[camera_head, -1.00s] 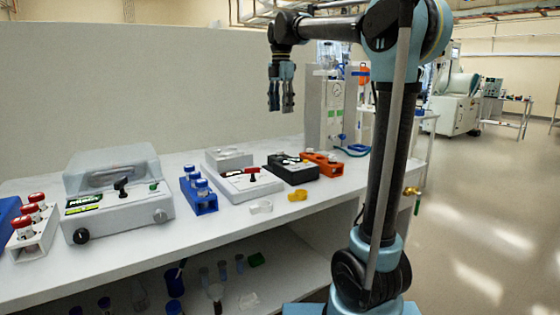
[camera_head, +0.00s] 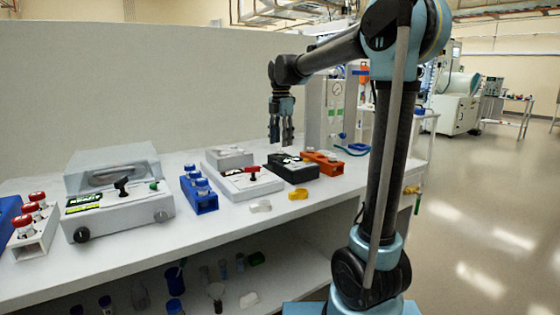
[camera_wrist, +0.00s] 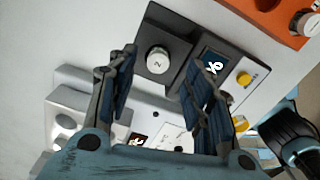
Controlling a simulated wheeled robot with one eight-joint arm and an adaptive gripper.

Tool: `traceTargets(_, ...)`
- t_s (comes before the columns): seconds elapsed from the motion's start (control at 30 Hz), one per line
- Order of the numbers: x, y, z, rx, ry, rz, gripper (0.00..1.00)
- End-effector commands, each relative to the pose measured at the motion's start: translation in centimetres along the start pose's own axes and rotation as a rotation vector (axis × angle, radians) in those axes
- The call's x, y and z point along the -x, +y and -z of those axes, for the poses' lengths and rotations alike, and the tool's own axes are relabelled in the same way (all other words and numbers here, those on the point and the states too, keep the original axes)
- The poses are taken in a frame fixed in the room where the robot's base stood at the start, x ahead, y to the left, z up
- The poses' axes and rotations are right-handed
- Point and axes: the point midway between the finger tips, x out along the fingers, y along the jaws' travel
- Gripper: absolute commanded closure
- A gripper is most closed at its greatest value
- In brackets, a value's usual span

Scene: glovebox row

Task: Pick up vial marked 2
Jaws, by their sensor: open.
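The vial marked 2 (camera_wrist: 157,60) shows its round white cap with a "2" in the wrist view. It sits in the black device (camera_wrist: 172,40), beside a small dark display (camera_wrist: 213,63). The black device also stands on the bench in the head view (camera_head: 293,172), where the vial is hard to make out. My gripper (camera_head: 281,141) points down above the device, open and empty. In the wrist view, the cap appears between the two fingers, near their tips. The fingers look apart from the vial.
An orange block (camera_head: 323,164) stands right of the black device, and a white device with a red handle (camera_head: 245,181) stands left. A blue vial rack (camera_head: 200,196) is further left. A yellow piece (camera_head: 298,194) and a clear piece (camera_head: 260,206) lie at the front.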

Motion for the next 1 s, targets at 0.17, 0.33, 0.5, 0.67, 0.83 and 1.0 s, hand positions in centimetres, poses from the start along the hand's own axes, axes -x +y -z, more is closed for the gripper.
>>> traceTargets(0.17, -2.5, 0.4, 0.1, 0.0, 0.0, 0.0, 0.53)
traceTargets(0.33, -4.0, 0.3, 0.1, 0.0, 0.0, 0.0, 0.53)
traceTargets(0.5, -4.3, 0.3, 0.1, 0.0, 0.0, 0.0, 0.53)
traceTargets(0.67, -4.2, 0.3, 0.1, 0.0, 0.0, 0.0, 0.65)
traceTargets(0.83, -4.2, 0.3, 0.1, 0.001, 0.0, 0.0, 0.97)
traceTargets(1.0, -4.2, 0.4, 0.2, 0.002, 0.0, 0.0, 1.0)
